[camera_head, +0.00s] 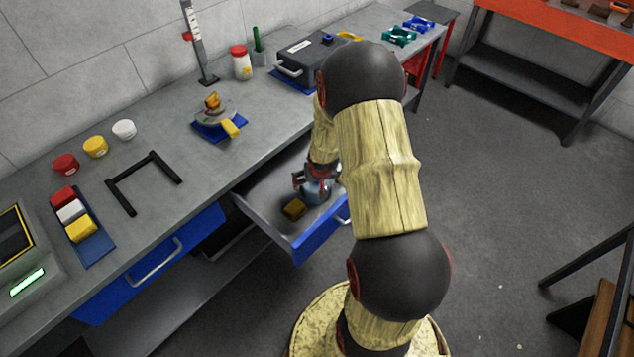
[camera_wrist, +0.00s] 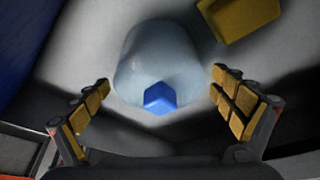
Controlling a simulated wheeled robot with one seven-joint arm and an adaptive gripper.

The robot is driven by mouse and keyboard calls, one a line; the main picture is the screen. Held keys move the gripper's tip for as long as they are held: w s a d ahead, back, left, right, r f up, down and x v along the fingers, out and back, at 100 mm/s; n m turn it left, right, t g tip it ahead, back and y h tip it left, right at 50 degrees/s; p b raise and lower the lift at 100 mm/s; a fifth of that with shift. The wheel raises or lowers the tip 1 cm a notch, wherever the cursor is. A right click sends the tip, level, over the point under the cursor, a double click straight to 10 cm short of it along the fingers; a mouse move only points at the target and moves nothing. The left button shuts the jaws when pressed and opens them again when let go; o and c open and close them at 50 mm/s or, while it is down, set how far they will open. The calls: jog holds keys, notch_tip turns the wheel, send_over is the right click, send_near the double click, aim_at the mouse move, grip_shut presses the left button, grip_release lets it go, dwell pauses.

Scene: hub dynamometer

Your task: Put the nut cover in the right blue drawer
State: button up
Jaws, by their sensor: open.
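The right blue drawer (camera_head: 322,237) is pulled open below the bench top. A pale grey-blue rounded piece with a blue knob, seemingly the nut cover (camera_wrist: 160,62), lies inside it; it also shows in the head view (camera_head: 316,192), partly covered by my gripper. My gripper (camera_head: 313,181) is low inside the drawer. In the wrist view my gripper (camera_wrist: 160,85) is open, with one finger on each side of the cover and gaps visible between. A yellow-brown block (camera_head: 294,208) also lies in the drawer, beside the cover.
The left blue drawer (camera_head: 150,262) is closed. On the bench stand a black frame (camera_head: 143,182), a blue tray with coloured blocks (camera_head: 97,250), several small jars, a fixture on a blue base (camera_head: 219,129) and a dark case (camera_head: 310,56). Open floor lies right.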

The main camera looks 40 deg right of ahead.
jog(key=shift+r, duration=0.1)
jog(key=shift+r+p, duration=0.35)
jog(key=shift+p, duration=0.05)
jog(key=s+a+r+n+p, duration=0.15)
jog(key=a+r, duration=0.35)
jog(key=r, duration=0.5)
jog(key=s+a+r+n+t+p, duration=0.15)
jog(key=a+r, duration=0.35)
jog(key=r, duration=0.5)
jog(key=s+a+r+g+p, duration=0.1)
jog(key=a+r+p, duration=0.3)
jog(key=r, duration=0.6)
jog(key=s+a+r+n+t+y+b, duration=0.1)
jog(key=s+a+r+n+y, duration=0.1)
jog(key=s+a+r, duration=1)
jog(key=s+a+n, duration=0.1)
jog(key=s+a, duration=0.1)
jog(key=a, duration=0.1)
jog(key=shift+s+r+n+y, duration=0.15)
jog(key=shift+s+n+y, duration=0.15)
jog(key=shift+n, duration=0.1)
